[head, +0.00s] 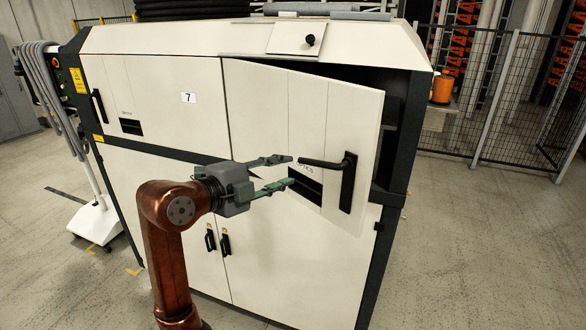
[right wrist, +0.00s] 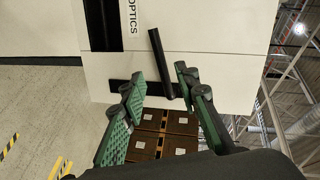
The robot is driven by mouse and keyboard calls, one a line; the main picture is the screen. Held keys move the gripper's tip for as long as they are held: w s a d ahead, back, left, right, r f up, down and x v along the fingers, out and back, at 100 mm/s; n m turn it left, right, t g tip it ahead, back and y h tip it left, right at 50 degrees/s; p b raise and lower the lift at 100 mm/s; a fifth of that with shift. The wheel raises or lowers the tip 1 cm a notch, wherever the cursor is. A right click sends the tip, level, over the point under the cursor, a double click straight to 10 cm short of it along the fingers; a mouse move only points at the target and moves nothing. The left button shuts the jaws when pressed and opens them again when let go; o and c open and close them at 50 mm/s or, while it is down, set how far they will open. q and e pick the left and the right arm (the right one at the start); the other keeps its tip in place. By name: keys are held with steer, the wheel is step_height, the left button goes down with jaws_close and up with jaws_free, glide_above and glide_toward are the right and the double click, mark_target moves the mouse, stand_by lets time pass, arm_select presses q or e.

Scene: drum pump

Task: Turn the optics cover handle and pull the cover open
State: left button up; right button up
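The optics cover (head: 305,115) is the upper right white panel of the machine; its right side stands swung out, with a dark gap behind it. Its black lever handle (head: 325,163) points left, roughly level, from a dark upright plate near the cover's right edge. In the right wrist view the handle (right wrist: 160,62) is a slanted black bar beside the "OPTICS" label. My right gripper (head: 291,170) is open, its green fingers left of the handle's free end. My left gripper is out of view.
The machine's other upper door (head: 150,95) and lower doors are shut. A wire fence (head: 495,90) stands behind on the right. A wheeled stand with grey hoses (head: 95,215) is at the left. The floor right of the machine is clear.

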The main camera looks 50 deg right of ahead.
steer(key=shift+a+r, duration=0.1)
steer(key=shift+a, duration=0.2)
